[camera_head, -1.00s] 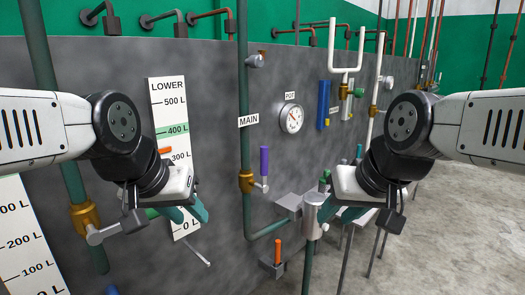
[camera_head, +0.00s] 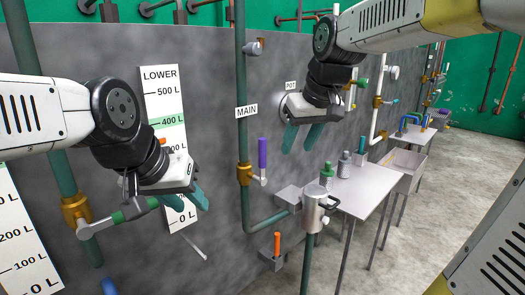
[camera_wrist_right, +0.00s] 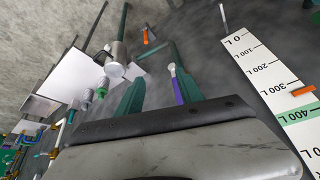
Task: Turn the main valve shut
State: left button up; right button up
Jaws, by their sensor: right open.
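The main valve has a brass body (camera_head: 244,173) on a green pipe below the MAIN label (camera_head: 246,111). Its purple handle (camera_head: 263,153) points upward from a pale lever. My right gripper (camera_head: 300,138) is open and empty, fingers down, above and right of the handle in the head view, apart from it. In the right wrist view the handle (camera_wrist_right: 179,92) shows beside the right-hand finger, between the fingers (camera_wrist_right: 158,95) in the picture. My left gripper (camera_head: 188,199) looks open and empty, fingers apart, in front of the lower scale.
A green-handled valve (camera_head: 77,209) is near my left gripper. A metal canister (camera_head: 316,208) and an orange handle (camera_head: 277,245) are below right of the main valve. A table (camera_head: 365,193) with bottles stands right. The floor at right is open.

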aim_at(262, 164)
jog(key=w+a, duration=0.2)
jog(key=w, duration=0.1)
jog(key=w+a+n, duration=0.1)
jog(key=w+a, duration=0.1)
jog(key=w, duration=0.1)
jog(key=w+a+n+g, duration=0.1)
jog(key=w+a, duration=0.1)
jog(key=w, duration=0.2)
jog(key=shift+a+f, duration=0.2)
jog(key=shift+a, duration=0.2)
jog(key=x, duration=0.7)
jog(key=shift+w+a+f, duration=0.15)
jog(key=shift+a+f, duration=0.05)
jog(key=shift+f, duration=0.1)
grip_shut()
